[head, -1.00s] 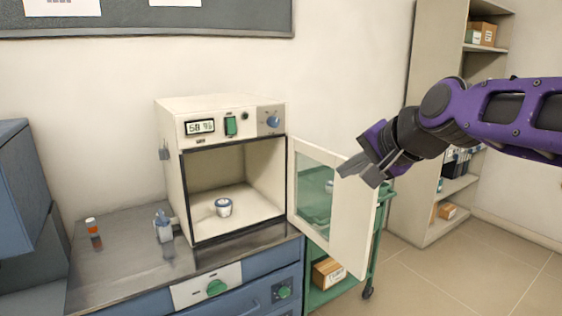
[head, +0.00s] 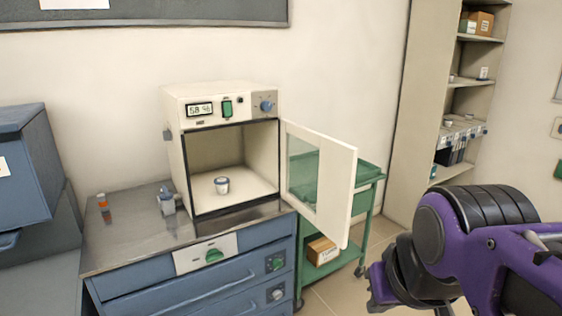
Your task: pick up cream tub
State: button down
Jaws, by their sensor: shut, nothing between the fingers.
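A small pale tub with a grey-blue band (head: 221,186), which looks like the cream tub, stands upright on the floor of the open furnace (head: 222,112). The furnace door (head: 334,190) is swung open to the right. My gripper (head: 381,289) is low at the right, in front of and below the door, well apart from the tub. It is shut and empty. Its fingertips are mostly hidden by the hand and the bottom edge of the head view.
A green cart (head: 366,174) is behind the door. A tall shelf (head: 400,160) stands at the right.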

aim_at(222, 184)
jog(key=i+l, duration=0.55)
jog(key=i, duration=0.15)
jog(key=i+l, duration=0.55)
jog(key=i, duration=0.15)
jog(key=i+l, duration=0.55)
jog(key=i, duration=0.15)
jog(key=i+l+u, duration=0.1)
jog(key=u, duration=1.9)
jog(key=k, duration=0.5)
jog(key=j+z, duration=0.1)
jog(key=j, duration=0.75)
